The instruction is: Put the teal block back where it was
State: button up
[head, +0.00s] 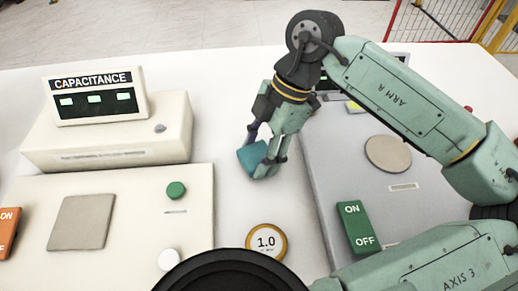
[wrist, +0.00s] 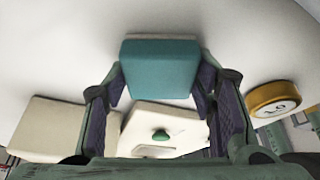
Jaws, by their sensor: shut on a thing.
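The teal block (head: 251,157) is between the fingers of my gripper (head: 261,152), over the white table in the gap between the cream left panel and the grey right panel. In the wrist view the teal block (wrist: 158,70) sits between both fingers of my gripper (wrist: 160,95), which are shut on it. The block looks tilted in the head view. I cannot tell whether its lower edge touches the table.
A capacitance meter (head: 95,97) stands at the back left. The cream panel (head: 135,215) has a square pad (head: 83,222) and a green button (head: 176,190). The grey panel (head: 325,165) has a round pad (head: 388,154) and an ON/OFF switch (head: 356,227). A 1.0 disc (head: 266,241) lies in front.

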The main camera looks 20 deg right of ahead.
jog(key=o, duration=1.1)
jog(key=shift+r+p, duration=0.25)
jog(key=shift+p, duration=0.15)
jog(key=b+v, duration=0.2)
jog(key=v, duration=0.9)
jog(key=shift+d+r, duration=0.15)
jog(key=shift+r, duration=0.2)
jog(key=shift+w, duration=0.1)
